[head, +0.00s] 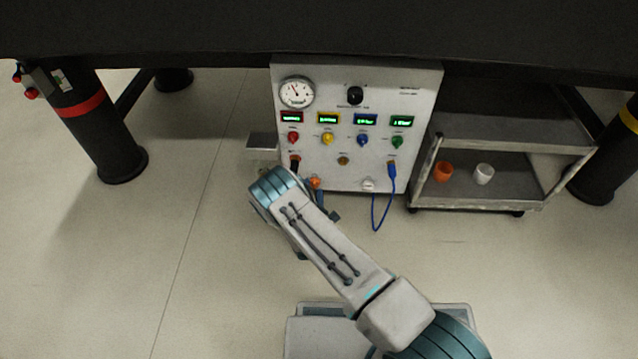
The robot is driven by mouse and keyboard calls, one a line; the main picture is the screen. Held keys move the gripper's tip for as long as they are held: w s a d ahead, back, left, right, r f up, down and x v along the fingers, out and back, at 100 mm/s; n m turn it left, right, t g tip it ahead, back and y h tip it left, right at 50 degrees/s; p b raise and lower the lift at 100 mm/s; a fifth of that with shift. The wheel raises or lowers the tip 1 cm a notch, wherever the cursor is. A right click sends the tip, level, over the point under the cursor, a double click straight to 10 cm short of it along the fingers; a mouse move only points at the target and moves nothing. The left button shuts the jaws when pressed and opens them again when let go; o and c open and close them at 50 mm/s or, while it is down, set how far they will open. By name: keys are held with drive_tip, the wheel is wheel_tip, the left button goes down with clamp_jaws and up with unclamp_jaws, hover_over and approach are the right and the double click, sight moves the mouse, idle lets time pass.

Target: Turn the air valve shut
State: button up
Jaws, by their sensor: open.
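The grey control panel (430,110) under the dark bench carries the controls. A row of small knobs is red (293,137), yellow (327,138), blue (362,140) and green (397,141). A black knob (355,95) sits above them. An orange fitting (315,183) and a white fitting (368,184) are at the panel's lower edge. I cannot tell for certain which part is the air valve. My gripper (324,203) is open near the panel's lower left, close to the orange fitting. My arm hides much of it, and contact cannot be told.
A round gauge (297,92) is at the panel's upper left. A blue cable (375,212) hangs from the lower right. A grey cart (500,195) with an orange cup (443,172) and a white cup (484,174) stands right. Floor at left is clear up to the black leg (110,150).

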drive_tip(key=shift+w, duration=0.4)
drive_tip(key=shift+d, duration=0.1)
drive_tip(key=shift+d, duration=0.15)
drive_tip(key=c, duration=1)
